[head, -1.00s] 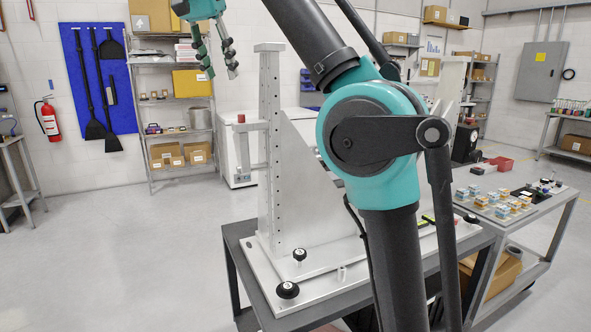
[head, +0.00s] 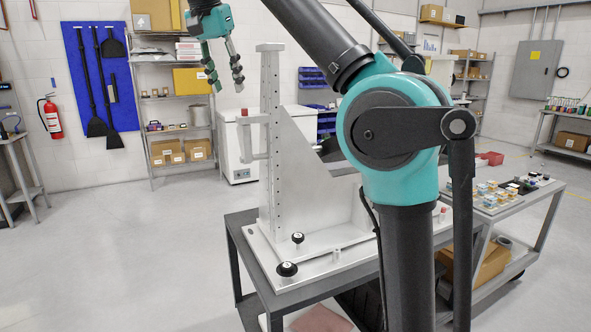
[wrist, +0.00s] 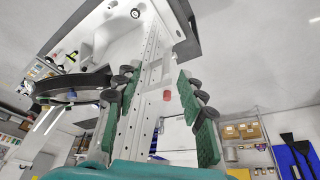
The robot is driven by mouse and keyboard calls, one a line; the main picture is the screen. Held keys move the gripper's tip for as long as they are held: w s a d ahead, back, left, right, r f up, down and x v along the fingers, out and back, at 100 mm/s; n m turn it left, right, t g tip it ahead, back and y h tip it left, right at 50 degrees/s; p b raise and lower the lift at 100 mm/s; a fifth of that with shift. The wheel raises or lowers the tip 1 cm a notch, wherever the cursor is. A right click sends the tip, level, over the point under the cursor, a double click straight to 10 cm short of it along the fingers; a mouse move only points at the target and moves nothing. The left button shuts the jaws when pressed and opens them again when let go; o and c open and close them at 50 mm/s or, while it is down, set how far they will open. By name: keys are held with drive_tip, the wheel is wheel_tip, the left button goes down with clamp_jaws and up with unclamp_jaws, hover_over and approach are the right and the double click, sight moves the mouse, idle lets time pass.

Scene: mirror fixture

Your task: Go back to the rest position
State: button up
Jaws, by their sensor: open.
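My gripper (head: 226,84) is raised in the upper left of the head view, left of the fixture's upright. Its fingers are apart and nothing is between them. In the wrist view the green finger pads (wrist: 160,88) stand apart on both sides of the picture. The mirror fixture (head: 270,160) stands on a grey cart, with a tall perforated metal upright and a triangular side plate. The upright also shows in the wrist view (wrist: 150,60), behind the fingers. A small red-tipped part (head: 244,112) sits at a bracket on its left side. My arm hides part of the fixture's right side.
The grey cart (head: 232,250) carries the fixture's base plate with black knobs (head: 287,269). A second cart (head: 540,200) with several small parts stands at the right. Shelves (head: 165,105) and a white cabinet (head: 240,165) stand behind. The floor at left is clear.

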drive_tip(key=w+d+f+n, duration=0.1)
drive_tip(key=w+d+f, duration=0.2)
drive_tip(key=d+f, duration=0.6)
drive_tip(key=w+d+f+y, duration=0.15)
drive_tip(key=d+f, duration=0.25)
drive_tip(key=f, duration=0.8)
drive_tip(key=w+d+f+n+h, duration=0.1)
drive_tip(key=w+d+f, duration=0.2)
drive_tip(key=d+f, duration=0.6)
drive_tip(key=s+d+f, duration=0.4)
drive_tip(key=s+f, duration=0.2)
drive_tip(key=f, duration=0.3)
drive_tip(key=s+d+f+n, duration=0.1)
drive_tip(key=s+d+f, duration=0.3)
drive_tip(key=s+f, duration=0.3)
drive_tip(key=s+d+f, duration=0.5)
drive_tip(key=s+f, duration=0.1)
drive_tip(key=f, duration=0.6)
drive_tip(key=shift+s+y, duration=0.15)
drive_tip(key=shift+y, duration=0.3)
